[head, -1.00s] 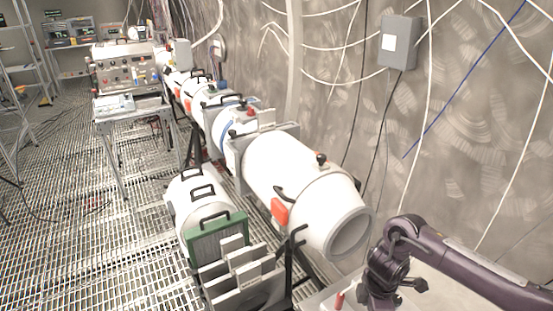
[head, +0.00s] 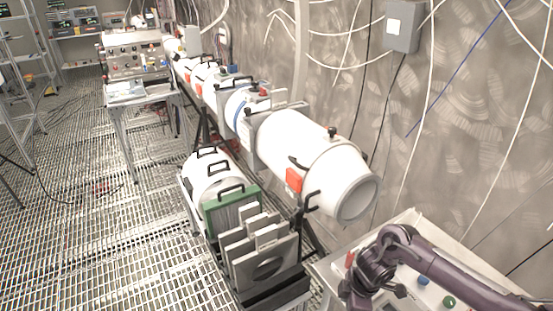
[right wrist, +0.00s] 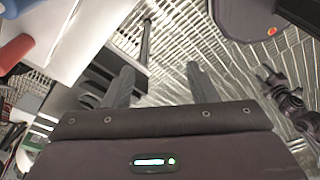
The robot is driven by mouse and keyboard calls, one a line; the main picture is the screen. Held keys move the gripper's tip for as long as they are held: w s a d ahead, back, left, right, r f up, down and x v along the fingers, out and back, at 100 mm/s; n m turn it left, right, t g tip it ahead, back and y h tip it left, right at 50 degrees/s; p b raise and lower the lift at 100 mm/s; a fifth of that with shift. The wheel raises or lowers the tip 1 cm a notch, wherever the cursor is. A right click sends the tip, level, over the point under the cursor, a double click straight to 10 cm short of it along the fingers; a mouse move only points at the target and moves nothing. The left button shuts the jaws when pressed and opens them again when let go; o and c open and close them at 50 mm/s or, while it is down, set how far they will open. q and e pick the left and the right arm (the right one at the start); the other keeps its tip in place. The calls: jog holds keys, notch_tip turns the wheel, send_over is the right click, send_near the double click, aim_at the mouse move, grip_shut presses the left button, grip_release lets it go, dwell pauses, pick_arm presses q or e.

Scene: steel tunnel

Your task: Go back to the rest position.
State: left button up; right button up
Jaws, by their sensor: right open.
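My right gripper (right wrist: 160,85) shows in the right wrist view with its two dark fingers well apart and nothing between them. In the head view my dark purple right arm comes in from the right edge, bent over a pale control box (head: 412,225). Its fingertips cannot be made out there. My left gripper is not seen in the head view.
A white tube line (head: 290,140) runs along the wall. A shorter white cylinder with a green frame (head: 232,212) and grey plates (head: 262,262) stand in front. A steel bench (head: 135,92) is farther back. Open grating floor (head: 90,240) lies at left.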

jog(key=s+a+f+m+t+y+b, duration=0.1)
jog(key=a+f+m+y, duration=0.1)
jog(key=a+f, duration=0.35)
jog(key=a+f+m+t+y+b, duration=0.1)
jog(key=a+f+m+b, duration=0.1)
jog(key=f, duration=0.7)
jog(key=s+d+f+m+t+b, duration=0.15)
jog(key=s+f+m, duration=0.3)
jog(key=f, duration=0.65)
jog(key=s+d+f+m+g+h, duration=0.1)
jog(key=s+d+f, duration=0.2)
jog(key=s+f, duration=0.3)
jog(key=s+d+f+m+h+b, duration=0.1)
jog(key=s+d+f, duration=0.3)
jog(key=s, duration=1.2)
jog(key=s+d+f+m+g+h, duration=0.1)
jog(key=s+d+f+m+h, duration=0.2)
jog(key=s+f, duration=0.5)
jog(key=s+d, duration=0.1)
jog(key=s, duration=0.2)
jog(key=shift+s+g+b, duration=0.25)
jog(key=shift+g+b, duration=0.1)
jog(key=shift+b, duration=0.05)
jog(key=shift+a, duration=0.1)
